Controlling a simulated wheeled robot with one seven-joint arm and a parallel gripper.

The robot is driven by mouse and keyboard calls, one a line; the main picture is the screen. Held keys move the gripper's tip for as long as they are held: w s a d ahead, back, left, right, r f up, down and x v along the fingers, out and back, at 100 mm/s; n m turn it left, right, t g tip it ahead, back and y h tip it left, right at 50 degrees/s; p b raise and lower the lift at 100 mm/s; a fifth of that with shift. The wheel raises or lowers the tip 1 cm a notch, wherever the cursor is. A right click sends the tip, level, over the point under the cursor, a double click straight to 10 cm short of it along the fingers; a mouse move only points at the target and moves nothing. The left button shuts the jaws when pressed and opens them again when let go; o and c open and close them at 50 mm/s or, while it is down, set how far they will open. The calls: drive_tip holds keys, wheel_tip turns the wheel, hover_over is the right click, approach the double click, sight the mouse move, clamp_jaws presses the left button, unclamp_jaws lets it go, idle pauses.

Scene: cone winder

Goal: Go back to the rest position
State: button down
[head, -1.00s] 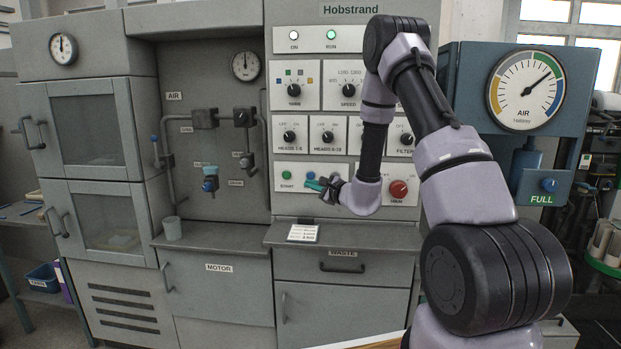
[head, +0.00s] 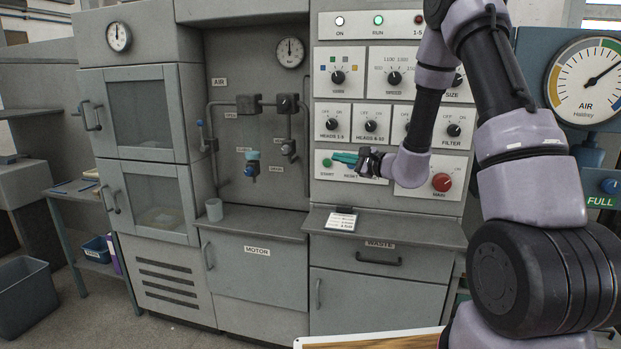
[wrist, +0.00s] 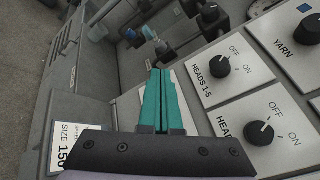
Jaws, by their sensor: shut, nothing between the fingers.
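My gripper (head: 336,158) is shut and empty, its teal fingers pressed together. In the head view it is in front of the lower part of the control panel, by the green START button (head: 327,162) and the RESET label. In the wrist view the closed fingers (wrist: 160,90) point up the picture toward the pipe recess, with the HEADS 1-5 knob (wrist: 219,67) to their right. I cannot tell whether the fingertips touch the panel. My arm bends in from the right side of the head view.
Below the panel a shelf holds a printed card (head: 341,219); a grey cup (head: 214,209) stands further left. The red MAIN knob (head: 442,182) is right of my wrist. The air gauge (head: 588,80) is at far right. A dark bin (head: 27,291) stands on the floor at left.

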drive_tip(key=s+a+r+n+g+y, duration=0.1)
drive_tip(key=s+a+r+n+g, duration=0.2)
drive_tip(key=s+r+n+g, duration=0.5)
drive_tip(key=s+a+r+n+g, duration=0.1)
drive_tip(key=s+a+r, duration=0.3)
drive_tip(key=s, duration=0.7)
drive_tip(key=s+d+r+n+t+h, duration=0.1)
drive_tip(key=s+d+r+n+h, duration=0.1)
drive_tip(key=s+d+h, duration=0.3)
drive_tip(key=s+d+r+n+t+h, duration=0.2)
drive_tip(key=s+d+h, duration=0.3)
drive_tip(key=s+d, duration=0.5)
drive_tip(key=shift+s+d+r+n, duration=0.25)
drive_tip(key=shift+s+d+n, duration=0.1)
drive_tip(key=shift+d, duration=0.5)
